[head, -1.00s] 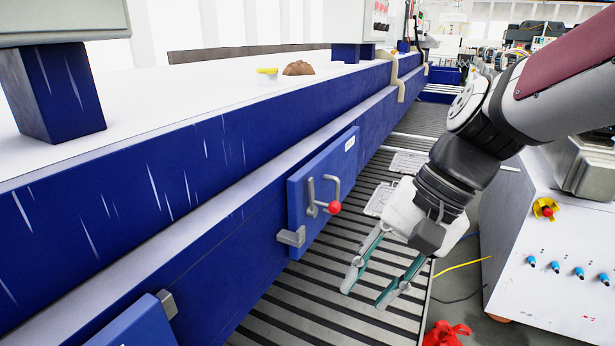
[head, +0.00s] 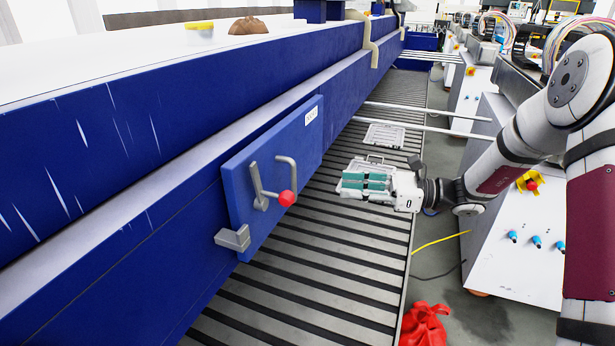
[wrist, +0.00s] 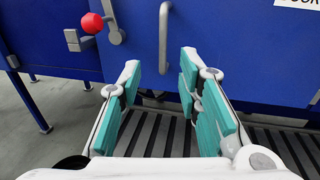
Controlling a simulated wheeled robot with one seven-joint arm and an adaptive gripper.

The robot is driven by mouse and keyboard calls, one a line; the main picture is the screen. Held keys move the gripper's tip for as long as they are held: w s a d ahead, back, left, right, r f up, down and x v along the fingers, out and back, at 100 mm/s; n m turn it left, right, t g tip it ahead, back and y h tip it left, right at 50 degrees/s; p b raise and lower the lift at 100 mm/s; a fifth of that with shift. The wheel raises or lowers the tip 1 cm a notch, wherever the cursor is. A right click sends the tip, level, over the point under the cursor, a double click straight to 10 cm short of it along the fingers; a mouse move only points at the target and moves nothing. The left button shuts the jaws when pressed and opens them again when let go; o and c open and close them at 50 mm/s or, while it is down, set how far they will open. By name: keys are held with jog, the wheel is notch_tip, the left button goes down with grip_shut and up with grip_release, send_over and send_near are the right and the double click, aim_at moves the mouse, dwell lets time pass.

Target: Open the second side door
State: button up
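A blue side door (head: 274,170) with a white label stands closed in the side of the blue gantry. It carries a grey bar handle (head: 287,172) and a grey lever with a red ball knob (head: 287,198). In the wrist view the bar handle (wrist: 164,38) is upright ahead, between the fingertips' lines but beyond them, and the red knob (wrist: 92,23) is up and left. My gripper (head: 352,184) is open and empty, to the right of the door, with its teal-padded fingers pointing at it. The fingers also show in the wrist view (wrist: 160,72), apart from the handle.
A grey bracket (head: 233,238) sits at the door's lower left corner. A slatted floor (head: 290,290) runs along the gantry. A white control cabinet (head: 515,250) stands to the right. A red cloth-like thing (head: 425,325) and a yellow cable (head: 440,240) lie on the floor.

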aim_at(293, 180)
jog(key=a, duration=0.4)
jog(key=w+a, duration=0.1)
jog(key=a, duration=0.4)
jog(key=w+a, duration=0.1)
jog(key=a, duration=0.3)
jog(key=shift+w+a+f+p, duration=0.1)
jog(key=shift+w+a+p, duration=0.1)
jog(key=shift+p, duration=0.1)
jog(key=shift+c, duration=0.2)
grip_shut()
